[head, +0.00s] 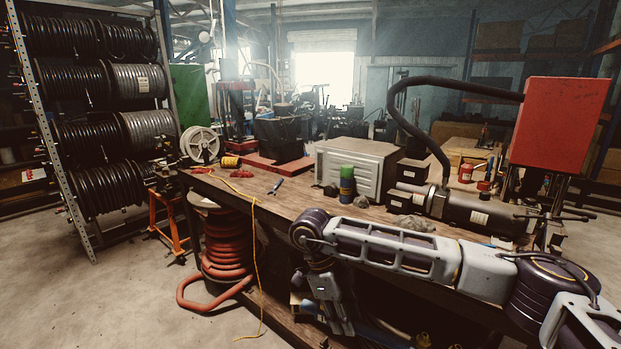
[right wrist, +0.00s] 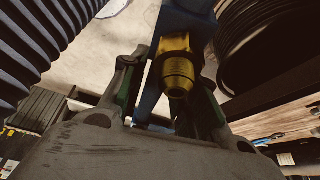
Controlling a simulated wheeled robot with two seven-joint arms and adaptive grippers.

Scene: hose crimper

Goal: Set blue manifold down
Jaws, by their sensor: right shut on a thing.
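The blue manifold (right wrist: 184,16) shows in the right wrist view, running up from between my right gripper's fingers (right wrist: 166,72). A threaded brass fitting (right wrist: 178,72) sticks out from it toward the camera. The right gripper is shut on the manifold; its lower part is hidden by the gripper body. In the head view the right gripper (head: 338,318) hangs fingers down in front of the workbench, below the top's front edge. I cannot make out the manifold there. My left gripper is not in view.
The wooden workbench (head: 262,203) holds a grey metal box (head: 350,165), a green-topped can stack (head: 347,180) and a dark cylinder machine (head: 470,212). A yellow cord (head: 254,240) hangs over its front. An orange hose coil (head: 226,250) sits lower left. The bench top's left part is fairly clear.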

